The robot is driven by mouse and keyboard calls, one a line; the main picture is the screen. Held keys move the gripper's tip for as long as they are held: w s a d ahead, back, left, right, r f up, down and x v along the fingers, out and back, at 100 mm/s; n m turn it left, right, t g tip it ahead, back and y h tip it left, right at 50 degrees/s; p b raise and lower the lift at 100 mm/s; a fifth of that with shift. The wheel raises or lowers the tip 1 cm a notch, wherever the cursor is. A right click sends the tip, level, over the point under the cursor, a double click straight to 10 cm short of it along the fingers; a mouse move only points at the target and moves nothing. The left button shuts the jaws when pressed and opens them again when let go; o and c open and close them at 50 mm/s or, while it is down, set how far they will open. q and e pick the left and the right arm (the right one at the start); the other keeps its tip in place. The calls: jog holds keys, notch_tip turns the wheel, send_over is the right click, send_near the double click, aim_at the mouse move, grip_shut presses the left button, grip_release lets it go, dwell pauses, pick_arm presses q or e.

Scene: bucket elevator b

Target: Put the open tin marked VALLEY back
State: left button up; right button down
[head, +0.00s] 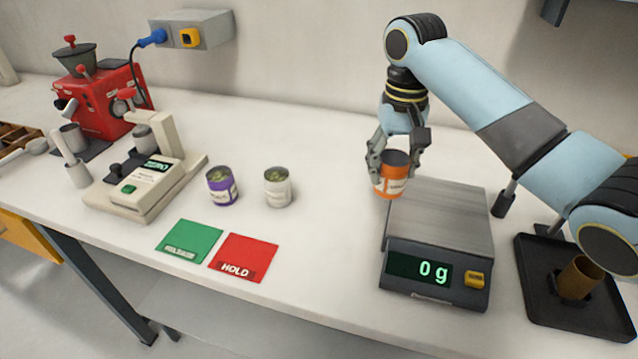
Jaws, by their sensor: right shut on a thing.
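An open orange tin (391,182) with a white label band is in my right gripper (396,158), beside the scale's far left corner. The gripper is shut around the tin's upper sides, and the tin is roughly upright. I cannot tell whether its base touches the table. An open purple tin (221,190) and an open white tin (278,192) stand on the table at the middle left, both with greenish contents. The lettering on all the tins is too small to read surely. My left gripper is not in view.
The scale (438,215) reads 0 g and its plate is empty. A green card (190,240) and a red HOLD card (244,257) lie in front of the tins. A beige device (150,185) and red machine (105,100) stand left. A black tray (570,320) is right.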

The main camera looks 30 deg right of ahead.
jog(key=shift+s+d+r, duration=0.25)
jog(key=shift+s+r, duration=0.2)
jog(key=shift+r, duration=0.1)
jog(key=shift+w+a+f, duration=0.1)
jog(key=shift+w+a, duration=0.05)
jog(key=shift+a, duration=0.1)
jog(key=w+a+f, duration=0.2)
jog(key=f, duration=0.1)
jog(key=w+a+f, duration=0.3)
jog(key=w+a+f+p, duration=0.1)
jog(key=w+a+f, duration=0.1)
jog(key=f, duration=0.2)
jog(key=shift+w+a, duration=0.2)
jog(key=shift+a, duration=0.2)
jog(key=shift+f, duration=0.35)
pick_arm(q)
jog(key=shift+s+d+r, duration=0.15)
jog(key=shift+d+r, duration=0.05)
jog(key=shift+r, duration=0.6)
